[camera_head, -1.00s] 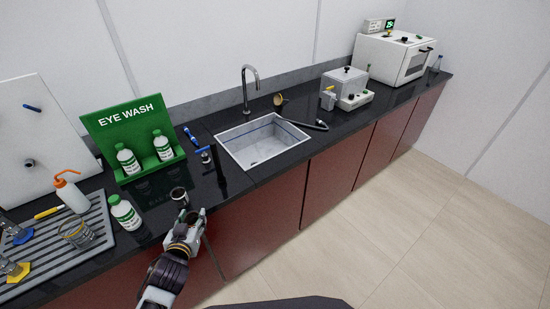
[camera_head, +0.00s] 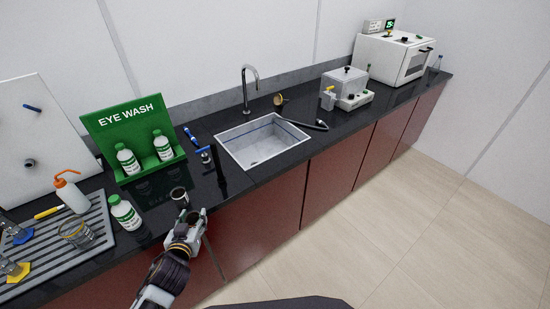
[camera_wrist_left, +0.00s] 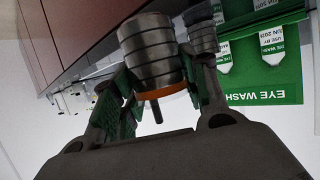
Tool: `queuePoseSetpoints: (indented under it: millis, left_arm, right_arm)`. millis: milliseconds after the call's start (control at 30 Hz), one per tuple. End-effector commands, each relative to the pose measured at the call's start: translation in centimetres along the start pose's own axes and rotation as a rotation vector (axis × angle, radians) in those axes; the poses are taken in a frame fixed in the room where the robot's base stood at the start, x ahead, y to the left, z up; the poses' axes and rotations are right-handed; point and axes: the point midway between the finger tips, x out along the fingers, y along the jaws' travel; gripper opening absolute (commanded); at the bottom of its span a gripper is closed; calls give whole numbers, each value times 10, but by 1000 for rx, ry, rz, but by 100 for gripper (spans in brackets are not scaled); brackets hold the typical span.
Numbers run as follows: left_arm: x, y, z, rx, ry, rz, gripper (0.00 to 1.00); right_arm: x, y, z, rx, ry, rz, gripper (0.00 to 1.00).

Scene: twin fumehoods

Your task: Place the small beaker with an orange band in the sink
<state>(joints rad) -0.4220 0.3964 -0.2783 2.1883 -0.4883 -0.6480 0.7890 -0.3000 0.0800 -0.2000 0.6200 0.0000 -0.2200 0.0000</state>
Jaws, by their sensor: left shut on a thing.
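The small beaker with an orange band (camera_wrist_left: 152,55) is between the fingers of my left gripper (camera_wrist_left: 160,98) in the left wrist view. It looks dark grey and ringed, with the orange band near one end. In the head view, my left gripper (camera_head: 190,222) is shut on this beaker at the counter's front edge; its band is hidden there. A second, similar small beaker (camera_head: 179,196) stands on the counter just behind the gripper. The sink (camera_head: 262,146) is a pale rectangular basin set in the counter, to the right of and beyond the gripper. My right gripper is not in view.
A bottle (camera_head: 124,212) stands left of the gripper, beside a grey drying rack (camera_head: 98,243). The green eye wash stand (camera_head: 122,122) is behind. A tall tap (camera_head: 248,88) rises behind the sink.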

Motion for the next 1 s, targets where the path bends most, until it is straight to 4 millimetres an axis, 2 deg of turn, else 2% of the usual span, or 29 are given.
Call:
queuePoseSetpoints:
  millis: [200, 700, 1000]
  left_arm:
    - [0, -1, 0, 3, 2, -2, 20]
    - [10, -1, 26, 0, 2, -3, 20]
    - [13, -1, 32, 0, 2, -3, 20]
  right_arm:
    - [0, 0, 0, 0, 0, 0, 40]
    - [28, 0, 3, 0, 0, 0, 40]
    - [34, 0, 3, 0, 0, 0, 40]
